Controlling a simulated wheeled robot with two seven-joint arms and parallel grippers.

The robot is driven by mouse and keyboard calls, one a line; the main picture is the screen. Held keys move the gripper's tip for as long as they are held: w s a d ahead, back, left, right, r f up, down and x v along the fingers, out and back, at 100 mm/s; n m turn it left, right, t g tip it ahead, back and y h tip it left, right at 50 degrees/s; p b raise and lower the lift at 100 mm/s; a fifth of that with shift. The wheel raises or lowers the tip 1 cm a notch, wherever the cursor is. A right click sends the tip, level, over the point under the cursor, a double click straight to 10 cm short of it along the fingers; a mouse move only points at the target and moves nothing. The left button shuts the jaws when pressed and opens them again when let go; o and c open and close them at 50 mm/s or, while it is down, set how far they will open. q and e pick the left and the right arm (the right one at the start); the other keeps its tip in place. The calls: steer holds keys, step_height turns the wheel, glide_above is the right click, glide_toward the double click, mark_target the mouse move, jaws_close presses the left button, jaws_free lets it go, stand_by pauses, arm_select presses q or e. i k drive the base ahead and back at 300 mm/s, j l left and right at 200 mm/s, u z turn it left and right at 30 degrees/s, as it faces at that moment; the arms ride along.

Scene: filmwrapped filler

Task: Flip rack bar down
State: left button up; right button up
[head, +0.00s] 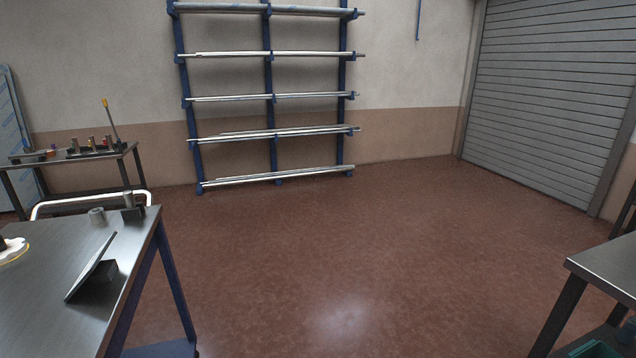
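A blue rack (268,78) with three uprights stands against the far wall. Several tiers of long silver bars lie across it, such as the middle tier (225,98) and the lowest tier (310,172). I cannot tell which bar is the rack bar of the task, or whether any part of the rack is hinged. Neither of my grippers is in view, and the rack is across the room from me.
Another metal table (608,268) is at the right. The reddish floor (340,250) between them is clear. A roller shutter (550,90) closes the right wall.

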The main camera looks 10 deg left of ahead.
mark_target(105, 101)
steer(key=i+u, duration=0.25)
steer(key=i, duration=0.25)
steer(key=i+l+u, duration=0.25)
steer(key=i, duration=0.25)
steer(key=i+l+u, duration=0.1)
steer(key=i+u, duration=0.15)
steer(key=i, duration=0.3)
steer(key=i+u, duration=0.15)
steer(key=i, duration=1)
steer(key=i+l+u, duration=0.2)
steer(key=i, duration=0.95)
steer(key=i+j+u, duration=0.35)
steer(key=i, duration=0.4)
steer(key=i+u, duration=0.4)
steer(key=i, duration=0.3)
steer(key=i+j, duration=0.25)
steer(key=j, duration=0.15)
steer(key=i+j, duration=0.25)
steer(key=j, duration=0.15)
steer(key=i+j, duration=0.25)
steer(key=j, duration=0.15)
steer(key=u, duration=0.05)
